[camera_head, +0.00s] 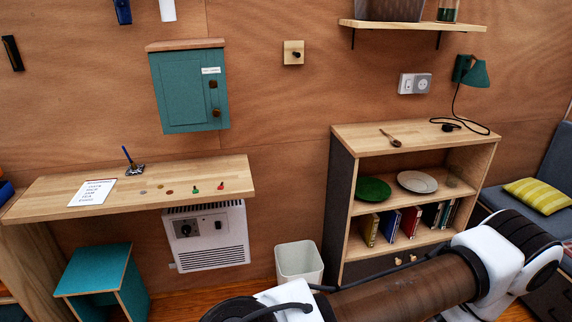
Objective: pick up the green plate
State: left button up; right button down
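The green plate (373,189) is a round, dark green disc. It lies on the upper inner shelf of the wooden bookcase (401,205), at the left, close to the side wall. A white plate (417,182) lies to its right on the same shelf. One of my arms stretches across the bottom right of the picture, in front of the bookcase's lower part. Neither gripper's fingers can be seen, so nothing shows of what they hold.
A wooden spoon (390,138) lies on the bookcase top. Several books (410,222) stand on the shelf below the plates. A white bin (298,262) stands left of the bookcase. A wall desk (140,187), a heater (207,240) and a teal stool (98,270) are at left.

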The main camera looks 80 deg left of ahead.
aim_at(369, 188)
jog(key=u, duration=1.85)
jog(key=i+l+u, duration=0.1)
jog(key=i+l, duration=0.35)
jog(key=i+l+u, duration=0.1)
jog(key=i+l, duration=0.35)
jog(key=i+l+u, duration=0.1)
jog(key=i+l, duration=0.3)
jog(key=i+l+u, duration=0.15)
jog(key=i+l, duration=0.25)
jog(key=l, duration=0.2)
jog(key=i+l+u, duration=0.1)
jog(key=i+l, duration=0.25)
jog(key=l, duration=0.25)
